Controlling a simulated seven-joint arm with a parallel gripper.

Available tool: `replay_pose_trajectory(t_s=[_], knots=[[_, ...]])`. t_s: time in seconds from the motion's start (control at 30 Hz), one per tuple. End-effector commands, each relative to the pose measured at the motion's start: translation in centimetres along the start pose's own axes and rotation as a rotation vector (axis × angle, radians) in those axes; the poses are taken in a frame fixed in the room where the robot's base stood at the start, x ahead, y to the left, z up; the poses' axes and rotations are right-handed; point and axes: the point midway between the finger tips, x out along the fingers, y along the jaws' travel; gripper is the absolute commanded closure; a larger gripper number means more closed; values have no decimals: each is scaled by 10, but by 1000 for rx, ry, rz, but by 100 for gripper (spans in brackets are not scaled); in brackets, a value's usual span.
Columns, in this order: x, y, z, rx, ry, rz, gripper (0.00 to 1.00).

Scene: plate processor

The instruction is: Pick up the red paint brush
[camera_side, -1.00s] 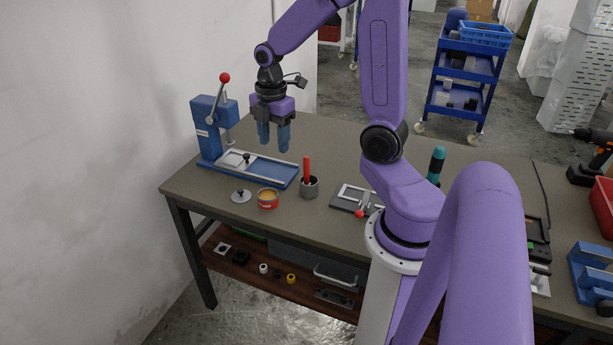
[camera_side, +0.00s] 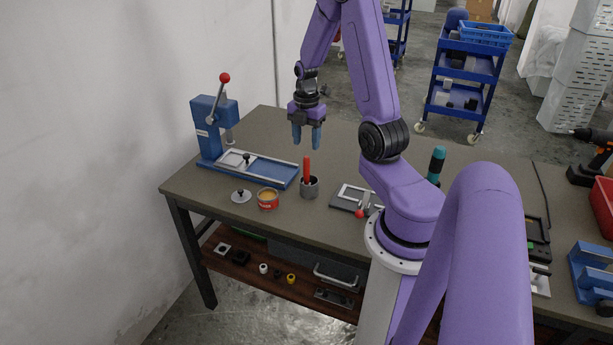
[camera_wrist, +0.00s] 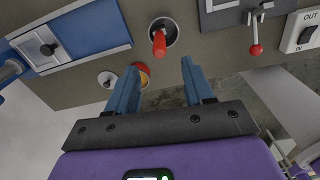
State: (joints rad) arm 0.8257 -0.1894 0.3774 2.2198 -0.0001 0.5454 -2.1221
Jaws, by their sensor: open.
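The red paint brush (camera_side: 307,167) stands upright in a small grey metal cup (camera_side: 310,188) on the table, its red handle pointing up. The lower part of the brush is hidden in the cup. My gripper (camera_side: 306,141) is above the table, behind and higher than the brush, with its blue fingers pointing down, apart and empty. In the wrist view the brush's red handle (camera_wrist: 158,42) shows beyond the fingers, between their lines, and the cup (camera_wrist: 172,28) is around it. My gripper (camera_wrist: 160,75) does not touch the brush.
A red paint pot (camera_side: 267,201) and a round knobbed metal disc (camera_side: 241,196) stand left of the cup. A blue press with a red-knobbed lever (camera_side: 210,125) is at the back left. A grey frame fixture (camera_side: 352,197) lies to the right. The table behind the cup is clear.

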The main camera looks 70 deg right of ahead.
Motion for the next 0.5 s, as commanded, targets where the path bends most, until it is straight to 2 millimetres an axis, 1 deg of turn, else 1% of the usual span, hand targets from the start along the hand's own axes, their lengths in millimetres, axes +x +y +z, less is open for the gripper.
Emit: replay_pose_trajectory(t_s=[0.03,0.1,0.3,0.4,0.5], knots=[[10,-1,0,0,3,-4,48],[21,-1,-1,0,3,-5,48],[50,0,0,0,2,-3,48],[59,0,0,0,1,-2,48],[64,0,0,0,0,-1,48]])
